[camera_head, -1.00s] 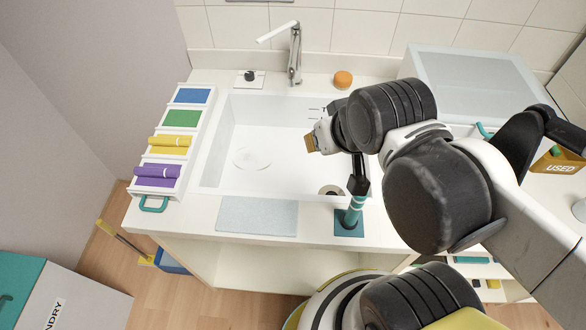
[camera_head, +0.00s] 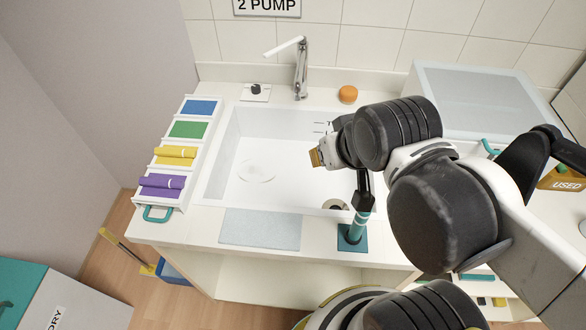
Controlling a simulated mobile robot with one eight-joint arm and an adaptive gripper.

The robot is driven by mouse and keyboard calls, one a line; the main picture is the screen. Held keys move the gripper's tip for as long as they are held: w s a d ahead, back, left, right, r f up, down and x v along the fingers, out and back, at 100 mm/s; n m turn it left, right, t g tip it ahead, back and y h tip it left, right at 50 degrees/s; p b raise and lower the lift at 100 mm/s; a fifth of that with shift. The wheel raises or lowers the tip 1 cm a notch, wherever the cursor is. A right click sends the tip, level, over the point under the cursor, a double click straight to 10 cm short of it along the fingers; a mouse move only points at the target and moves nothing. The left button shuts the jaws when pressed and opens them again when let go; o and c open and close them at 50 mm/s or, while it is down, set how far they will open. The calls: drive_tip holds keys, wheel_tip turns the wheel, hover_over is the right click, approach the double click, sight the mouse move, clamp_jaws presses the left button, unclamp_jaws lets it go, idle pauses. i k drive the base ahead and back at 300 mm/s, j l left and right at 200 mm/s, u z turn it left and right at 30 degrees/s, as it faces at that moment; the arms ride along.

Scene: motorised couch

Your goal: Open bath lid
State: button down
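A frosted, translucent lid (camera_head: 485,100) lies closed over a white box at the back right of the counter; I take it for the bath lid. A teal handle (camera_head: 490,148) shows at its front edge, partly hidden by my arm. My gripper (camera_head: 316,157) hangs over the open white basin (camera_head: 250,185), left of the lid and well apart from it. I see its brownish tip from the side, and nothing shows held. Whether the fingers are open or shut is unclear. My arm covers the counter in front of the lid.
A teal-based upright tool (camera_head: 352,235) stands at the basin's front right. A faucet (camera_head: 301,70) and an orange round object (camera_head: 348,94) are behind. A rack with coloured cloths (camera_head: 176,155) is at left. A "USED" bin (camera_head: 563,180) is at far right.

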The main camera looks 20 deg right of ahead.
sight(485, 144)
drive_tip(key=z, duration=2)
drive_tip(key=k, duration=0.35)
